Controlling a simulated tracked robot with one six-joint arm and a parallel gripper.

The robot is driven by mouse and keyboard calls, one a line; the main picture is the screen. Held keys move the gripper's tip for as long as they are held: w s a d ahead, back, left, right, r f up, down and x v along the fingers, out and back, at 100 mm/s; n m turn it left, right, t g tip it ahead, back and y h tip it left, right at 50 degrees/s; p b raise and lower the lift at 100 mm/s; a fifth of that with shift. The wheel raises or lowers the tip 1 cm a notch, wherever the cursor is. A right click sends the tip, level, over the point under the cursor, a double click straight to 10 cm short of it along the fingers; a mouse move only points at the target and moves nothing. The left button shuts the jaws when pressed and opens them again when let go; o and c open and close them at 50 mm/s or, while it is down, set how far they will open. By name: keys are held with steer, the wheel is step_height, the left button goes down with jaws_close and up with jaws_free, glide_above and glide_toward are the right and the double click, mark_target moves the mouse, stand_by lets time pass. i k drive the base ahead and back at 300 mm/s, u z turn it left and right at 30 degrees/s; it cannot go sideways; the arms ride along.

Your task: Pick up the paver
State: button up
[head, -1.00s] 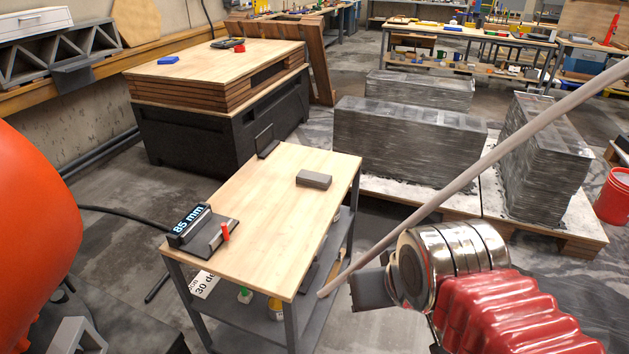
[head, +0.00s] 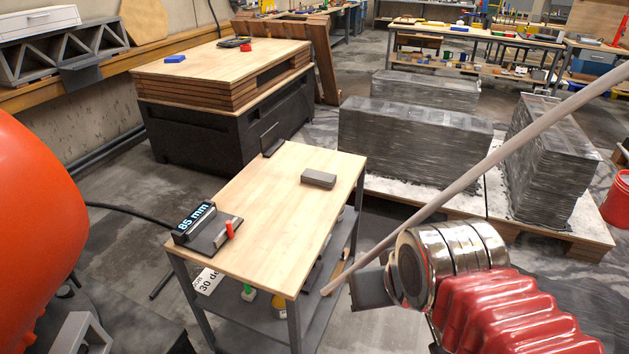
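The paver (head: 319,179) is a small grey block lying flat on the wooden top of a trolley table (head: 262,215), towards its far right part. Nothing touches it from above. My gripper (head: 368,290) shows only in part, as a dark grey piece at the end of the chrome wrist in the lower right. It is to the right of the table and apart from the paver. Its fingers cannot be made out, so I cannot tell whether it is open or shut.
A device reading 85 mm (head: 205,228) with a red part sits on the table's near left. A small dark stand (head: 272,142) is at its far left edge. Grey printed concrete blocks (head: 414,145) stand on pallets behind. A long thin grey rod (head: 480,180) crosses the right side.

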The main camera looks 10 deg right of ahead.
mark_target(313, 177)
steer(key=u, duration=4.05)
steer(key=k, duration=1.3)
